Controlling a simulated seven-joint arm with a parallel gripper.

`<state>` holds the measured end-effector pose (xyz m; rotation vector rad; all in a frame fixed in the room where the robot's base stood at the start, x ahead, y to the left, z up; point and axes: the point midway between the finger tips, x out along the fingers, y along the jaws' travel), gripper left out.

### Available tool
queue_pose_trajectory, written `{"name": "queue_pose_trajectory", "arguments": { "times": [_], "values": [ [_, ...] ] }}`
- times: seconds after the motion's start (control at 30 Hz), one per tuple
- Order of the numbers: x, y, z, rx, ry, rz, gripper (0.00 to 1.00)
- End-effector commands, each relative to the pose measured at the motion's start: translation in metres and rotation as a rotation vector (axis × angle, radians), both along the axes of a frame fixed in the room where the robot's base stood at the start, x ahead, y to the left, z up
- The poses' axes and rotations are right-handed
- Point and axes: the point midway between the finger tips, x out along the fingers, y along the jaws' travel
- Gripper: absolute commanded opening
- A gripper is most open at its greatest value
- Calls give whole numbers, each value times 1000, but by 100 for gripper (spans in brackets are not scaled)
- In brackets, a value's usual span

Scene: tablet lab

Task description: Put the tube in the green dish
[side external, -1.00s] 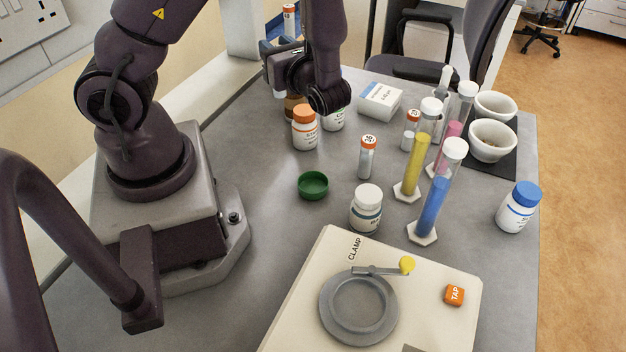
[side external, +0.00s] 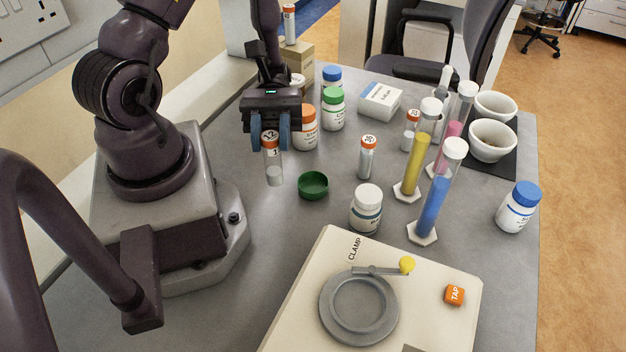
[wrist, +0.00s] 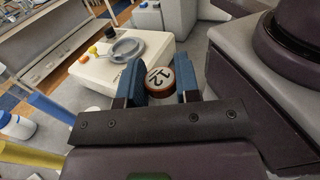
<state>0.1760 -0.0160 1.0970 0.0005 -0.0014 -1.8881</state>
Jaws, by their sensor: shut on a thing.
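My gripper (side external: 271,140) is shut on a clear tube (side external: 273,172) with an orange-rimmed white cap marked 12. The tube hangs upright below the fingers, with pale contents at its bottom. In the wrist view, the cap (wrist: 159,79) sits between the blue fingertips (wrist: 160,85). The small round green dish (side external: 313,185) stands on the grey bench just right of the tube in the side view. The tube is beside the dish, not over it. I cannot tell how far the tube's bottom is above the bench.
An orange-capped bottle (side external: 305,128) and a green-capped bottle (side external: 333,110) stand behind the dish. Another orange-capped tube (side external: 367,158) and a white-capped bottle (side external: 366,209) stand to its right. Tall coloured cylinders (side external: 433,205) are farther right. A cream clamp device (side external: 300,300) lies in front.

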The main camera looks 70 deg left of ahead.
Motion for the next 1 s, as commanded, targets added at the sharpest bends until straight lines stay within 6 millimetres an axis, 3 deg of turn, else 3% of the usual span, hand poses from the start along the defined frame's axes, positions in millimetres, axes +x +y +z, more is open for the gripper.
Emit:
{"name": "queue_pose_trajectory", "arguments": {
  "times": [0.2, 0.33, 0.47, 1.0],
  "values": [
    [56, 20, -7, -1, 2, 477, 8],
    [74, 33, -11, 0, 1, 637, 8],
    [82, 40, -19, -1, 2, 705, 8],
    [83, 41, -85, -1, 1, 712, 8]
  ]
}}
